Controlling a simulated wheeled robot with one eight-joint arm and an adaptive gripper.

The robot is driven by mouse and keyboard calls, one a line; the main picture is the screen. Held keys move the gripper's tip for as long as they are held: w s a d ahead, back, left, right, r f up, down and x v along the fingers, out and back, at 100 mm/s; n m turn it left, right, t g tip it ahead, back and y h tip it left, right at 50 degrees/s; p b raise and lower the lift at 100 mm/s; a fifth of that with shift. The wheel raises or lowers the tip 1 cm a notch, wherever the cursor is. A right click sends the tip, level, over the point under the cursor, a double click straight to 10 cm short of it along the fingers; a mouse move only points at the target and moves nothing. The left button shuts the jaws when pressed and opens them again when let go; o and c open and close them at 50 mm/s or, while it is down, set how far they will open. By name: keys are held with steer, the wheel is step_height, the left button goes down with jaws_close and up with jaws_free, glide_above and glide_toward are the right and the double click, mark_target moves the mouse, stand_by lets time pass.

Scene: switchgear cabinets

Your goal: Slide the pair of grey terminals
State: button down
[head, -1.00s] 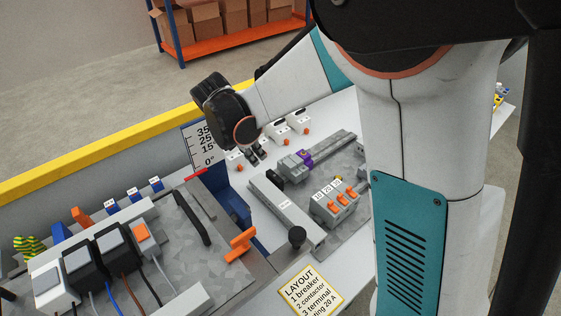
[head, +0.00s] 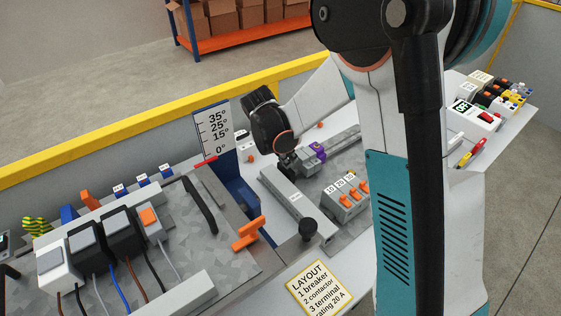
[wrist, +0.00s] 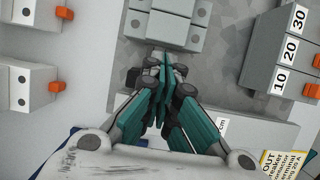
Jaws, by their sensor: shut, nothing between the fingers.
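The pair of grey terminals (head: 302,161) sits on the mounting plate, beside a purple block (head: 318,151). In the wrist view grey terminal blocks (wrist: 172,30) lie just beyond my fingertips at the top middle. My gripper (head: 289,171) is low over the plate at the near-left side of the terminals. In the wrist view my gripper (wrist: 163,60) has its teal fingers closed together, with nothing between them. I cannot tell whether the tips touch the terminals. My gripper partly hides them in the head view.
Breakers with orange switches (head: 346,198) stand right of the terminals. A long grey duct (head: 288,196) and a black knob (head: 308,229) lie on the near side. An angle scale board (head: 214,132) stands behind left. White boxes with orange knobs (wrist: 30,88) are left in the wrist view.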

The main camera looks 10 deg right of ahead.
mark_target(301, 156)
steer(key=shift+w+d, duration=0.15)
steer(key=shift+d, duration=0.05)
steer(key=d, duration=0.1)
steer(key=w+d, duration=0.1)
steer(key=d, duration=0.2)
steer(key=shift+w, duration=0.25)
steer(key=shift+a, duration=0.15)
